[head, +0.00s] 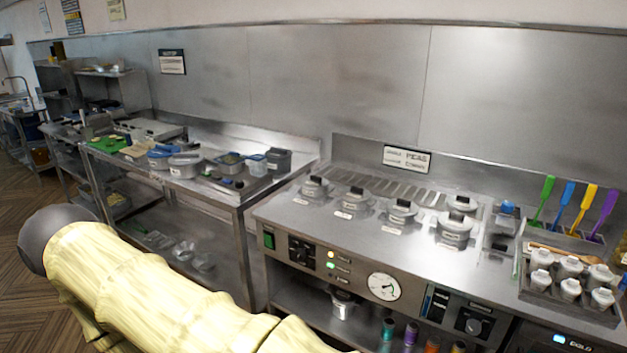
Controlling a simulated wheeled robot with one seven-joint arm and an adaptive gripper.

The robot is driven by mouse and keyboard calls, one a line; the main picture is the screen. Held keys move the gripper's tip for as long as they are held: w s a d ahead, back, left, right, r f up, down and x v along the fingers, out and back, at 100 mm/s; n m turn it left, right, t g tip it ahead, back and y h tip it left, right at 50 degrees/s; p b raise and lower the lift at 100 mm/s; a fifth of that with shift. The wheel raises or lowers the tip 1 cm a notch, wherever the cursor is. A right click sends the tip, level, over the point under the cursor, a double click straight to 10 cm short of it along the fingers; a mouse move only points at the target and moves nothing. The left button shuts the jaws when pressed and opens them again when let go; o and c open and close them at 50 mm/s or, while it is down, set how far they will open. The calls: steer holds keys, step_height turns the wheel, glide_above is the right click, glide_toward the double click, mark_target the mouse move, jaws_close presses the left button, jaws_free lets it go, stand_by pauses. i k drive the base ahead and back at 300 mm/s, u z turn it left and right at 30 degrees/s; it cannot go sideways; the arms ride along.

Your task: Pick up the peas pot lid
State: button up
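Several small metal pots with lids and dark knobs stand in the range's steel top: one at the left (314,190), one beside it (353,204), a third (399,213), and a front right one (453,232) with another just behind it. Each lid appears seated on its pot. The small white labels at the pots are too small to read, so I cannot tell which is the peas pot. A wall sign (407,160) behind them seems to read "PEAS" in part. My pale padded arm crosses the lower left; my gripper is not in view.
Colored-handled utensils (565,205) and a rack of small white-topped containers (571,282) stand at the right. A control panel with a gauge (384,286) fronts the range. A steel table (230,192) with pans and tubs is at the left.

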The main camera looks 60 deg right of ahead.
mark_target(312, 182)
steer(key=z, duration=0.65)
steer(key=i, duration=0.85)
steer(key=z, duration=0.95)
